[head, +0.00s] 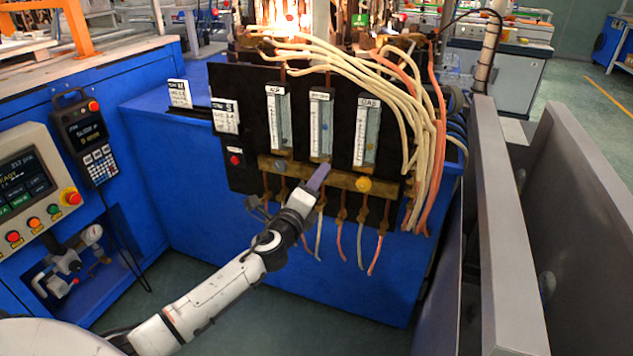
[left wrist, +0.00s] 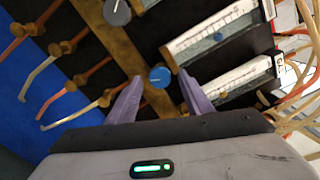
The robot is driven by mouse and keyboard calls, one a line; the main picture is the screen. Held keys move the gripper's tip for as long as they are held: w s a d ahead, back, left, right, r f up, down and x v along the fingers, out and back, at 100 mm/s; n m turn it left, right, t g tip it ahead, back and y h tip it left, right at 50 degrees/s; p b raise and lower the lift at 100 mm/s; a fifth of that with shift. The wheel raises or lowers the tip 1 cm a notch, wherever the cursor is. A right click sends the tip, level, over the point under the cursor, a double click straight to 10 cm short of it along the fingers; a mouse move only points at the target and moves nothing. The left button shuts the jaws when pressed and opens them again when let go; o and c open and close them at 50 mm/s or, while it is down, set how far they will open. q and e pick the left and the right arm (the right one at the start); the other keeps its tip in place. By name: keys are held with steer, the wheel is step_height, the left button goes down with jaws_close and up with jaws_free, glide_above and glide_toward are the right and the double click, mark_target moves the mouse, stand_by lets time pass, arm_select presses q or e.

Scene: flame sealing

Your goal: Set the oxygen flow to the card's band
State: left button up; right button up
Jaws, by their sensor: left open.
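The oxygen flow tube (head: 319,125) is the middle of three upright tubes on a black panel, with a small blue float inside. In the left wrist view a tube with a blue float (left wrist: 218,36) lies beside a blue knob (left wrist: 160,77). My left gripper (head: 319,177) is open in front of the brass bar, below the middle tube, hiding that knob in the head view. In the left wrist view, its purple fingers (left wrist: 160,80) stand either side of the blue knob; contact cannot be told. White cards (head: 226,116) (head: 180,93) stand at the panel's left; their small text is unreadable.
The air tube (head: 278,117) and gas tube (head: 367,132) flank the middle one. A grey knob (left wrist: 117,12) and a yellow knob (head: 364,185) sit on the brass bar (head: 340,178). Hoses (head: 415,110) crowd the right side. A red button (head: 235,160) is at lower left.

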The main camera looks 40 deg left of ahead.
arm_select(q)
steer(key=v, duration=1)
steer(key=shift+p, duration=0.3)
arm_select(e)
steer(key=shift+s+d, duration=0.1)
steer(key=shift+d, duration=0.05)
arm_select(q)
steer(key=shift+s+d, duration=0.1)
steer(key=s+d+f+n+g+h+p, duration=0.3)
steer(key=s+d+f+n+g+p, duration=0.1)
steer(key=s+d+f+n, duration=0.3)
steer(key=s+d+f+n+g+h+p, duration=0.3)
steer(key=s+d+f+n+g+p, duration=0.2)
steer(key=s+d, duration=1)
step_height(320, 180, down, 3)
steer(key=s+n, duration=0.2)
steer(key=n, duration=0.3)
steer(key=shift+n+h, duration=0.3)
steer(key=shift+n, duration=0.1)
arm_select(e)
step_height(320, 180, up, 7)
steer(key=shift+d, duration=0.25)
steer(key=shift+s+f, duration=0.1)
arm_select(q)
steer(key=shift+s+a, duration=0.1)
steer(key=shift+s, duration=0.05)
